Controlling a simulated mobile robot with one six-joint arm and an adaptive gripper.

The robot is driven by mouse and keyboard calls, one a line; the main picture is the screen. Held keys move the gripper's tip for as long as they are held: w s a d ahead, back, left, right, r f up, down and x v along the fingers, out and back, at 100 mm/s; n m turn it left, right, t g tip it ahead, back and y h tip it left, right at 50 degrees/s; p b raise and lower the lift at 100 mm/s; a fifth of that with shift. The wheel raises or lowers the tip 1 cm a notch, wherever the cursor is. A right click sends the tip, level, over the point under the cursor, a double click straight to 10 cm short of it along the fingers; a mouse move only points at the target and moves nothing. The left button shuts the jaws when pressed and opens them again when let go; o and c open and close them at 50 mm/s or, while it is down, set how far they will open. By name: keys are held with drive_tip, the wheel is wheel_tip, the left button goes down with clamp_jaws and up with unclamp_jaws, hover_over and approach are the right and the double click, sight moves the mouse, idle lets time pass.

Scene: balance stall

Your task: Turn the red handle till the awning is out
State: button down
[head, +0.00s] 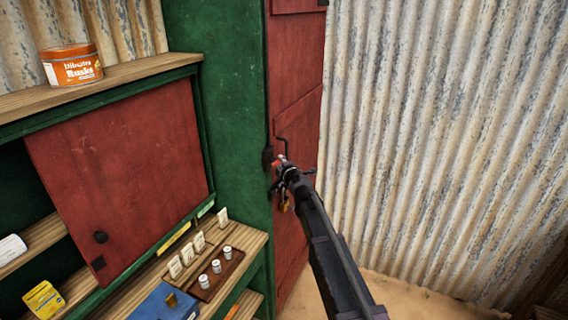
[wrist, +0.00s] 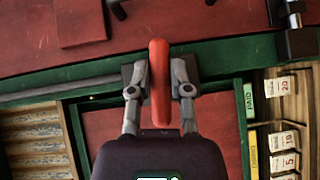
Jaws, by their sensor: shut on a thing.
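The red handle (head: 279,158) shows as a small red spot at my gripper in the head view, beside a dark bent rod (head: 281,137) in front of a red door. In the wrist view the red handle (wrist: 159,85) stands upright between my two fingers. My gripper (wrist: 160,80) is shut on it, one finger pad on each side. My gripper (head: 283,169) hides much of the mechanism in the head view. I cannot make out the awning in either view.
A green post (head: 225,110) and a red sliding panel (head: 125,170) stand left of the handle. A wooden counter holds a tray (head: 229,272) with several small weights, price cards and a blue box (head: 160,303). A corrugated wall (head: 440,140) is at right.

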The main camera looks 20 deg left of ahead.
drive_tip(key=shift+a, duration=0.5)
